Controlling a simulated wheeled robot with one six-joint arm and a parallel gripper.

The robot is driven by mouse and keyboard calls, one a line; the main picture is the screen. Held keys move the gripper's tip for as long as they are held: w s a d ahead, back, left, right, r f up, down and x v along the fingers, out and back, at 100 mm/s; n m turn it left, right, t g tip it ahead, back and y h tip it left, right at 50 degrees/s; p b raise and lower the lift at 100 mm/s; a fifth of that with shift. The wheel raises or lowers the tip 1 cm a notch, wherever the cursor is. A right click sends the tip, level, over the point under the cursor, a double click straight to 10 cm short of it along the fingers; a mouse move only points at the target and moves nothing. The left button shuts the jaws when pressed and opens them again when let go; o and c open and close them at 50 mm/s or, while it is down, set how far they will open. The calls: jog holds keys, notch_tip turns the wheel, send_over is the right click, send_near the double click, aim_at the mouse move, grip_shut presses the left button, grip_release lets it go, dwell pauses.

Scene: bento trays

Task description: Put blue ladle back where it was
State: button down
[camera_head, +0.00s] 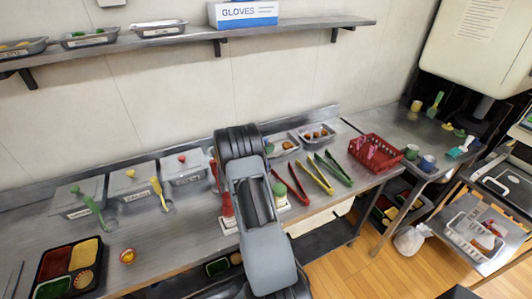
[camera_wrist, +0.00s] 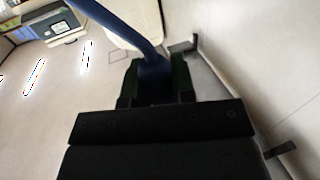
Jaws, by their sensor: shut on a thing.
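The blue ladle shows in the wrist view as a dark blue handle (camera_wrist: 122,27) that runs up and left from the jaws. My gripper (camera_wrist: 154,80) is shut on this handle. The ladle's bowl is out of view. In the head view my arm stands in the middle, and my gripper and the blue ladle cannot be made out there. A green ladle (camera_head: 91,205) and a yellow ladle (camera_head: 158,190) rest at the lidded steel containers on the left counter. The third lidded container (camera_head: 187,171) has a red knob and no ladle visible on it.
A bento tray (camera_head: 41,276) with food lies at the front left. Red, yellow and green tongs (camera_head: 317,172) lie right of my arm, near a red basket (camera_head: 389,145). A wall shelf (camera_head: 190,38) with small pans and a gloves box (camera_head: 243,14) runs above.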

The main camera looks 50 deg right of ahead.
jog(key=shift+f, duration=1.45)
jog(key=shift+f, duration=0.15)
jog(key=c, duration=0.9)
grip_release()
jog(key=shift+c, duration=0.2)
jog(key=shift+r, duration=0.3)
jog(key=a+b, duration=0.1)
jog(key=a, duration=0.6)
jog(key=shift+w+a+b, duration=0.25)
jog(key=shift+w+b, duration=0.05)
jog(key=shift+w, duration=0.15)
